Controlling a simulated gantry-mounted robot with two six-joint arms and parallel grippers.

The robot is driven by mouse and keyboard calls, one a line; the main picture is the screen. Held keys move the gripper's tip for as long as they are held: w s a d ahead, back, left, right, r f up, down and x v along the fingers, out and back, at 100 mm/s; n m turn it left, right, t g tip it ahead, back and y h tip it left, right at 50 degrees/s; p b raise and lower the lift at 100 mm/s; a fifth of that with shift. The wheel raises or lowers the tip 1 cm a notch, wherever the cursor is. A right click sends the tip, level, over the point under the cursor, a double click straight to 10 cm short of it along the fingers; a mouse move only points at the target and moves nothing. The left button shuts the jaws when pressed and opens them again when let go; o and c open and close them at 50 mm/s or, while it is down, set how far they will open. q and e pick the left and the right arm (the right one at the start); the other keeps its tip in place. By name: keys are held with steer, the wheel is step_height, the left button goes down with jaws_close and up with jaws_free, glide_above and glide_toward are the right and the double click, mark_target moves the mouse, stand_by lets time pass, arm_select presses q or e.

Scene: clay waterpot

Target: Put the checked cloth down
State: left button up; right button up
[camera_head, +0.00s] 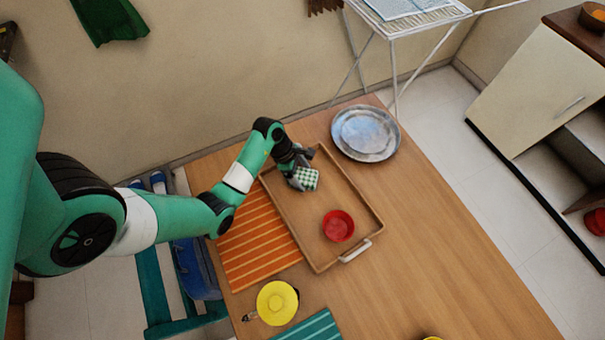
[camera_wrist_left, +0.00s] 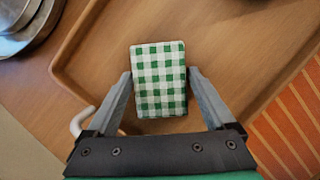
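The checked cloth (camera_head: 307,180) is a small green-and-white folded block over the far part of the wooden tray (camera_head: 350,195). My left gripper (camera_head: 298,176) reaches down to it. In the left wrist view the cloth (camera_wrist_left: 160,82) sits between the two fingertips of my left gripper (camera_wrist_left: 160,72), which press against its sides. I cannot tell whether the cloth touches the tray floor or is slightly above it. My right gripper is not in view.
A red bowl (camera_head: 338,226) stands in the tray's near part. A metal plate (camera_head: 365,133) is beyond the tray. The table's right side is clear.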

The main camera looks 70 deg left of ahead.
arm_select(q)
steer(key=shift+o, duration=0.6)
steer(key=shift+r, duration=0.25)
steer(key=p+v, duration=0.5)
steer(key=v, duration=0.6)
steer(key=shift+r, duration=0.4)
steer(key=shift+s+a, duration=0.1)
steer(key=shift+a, duration=0.05)
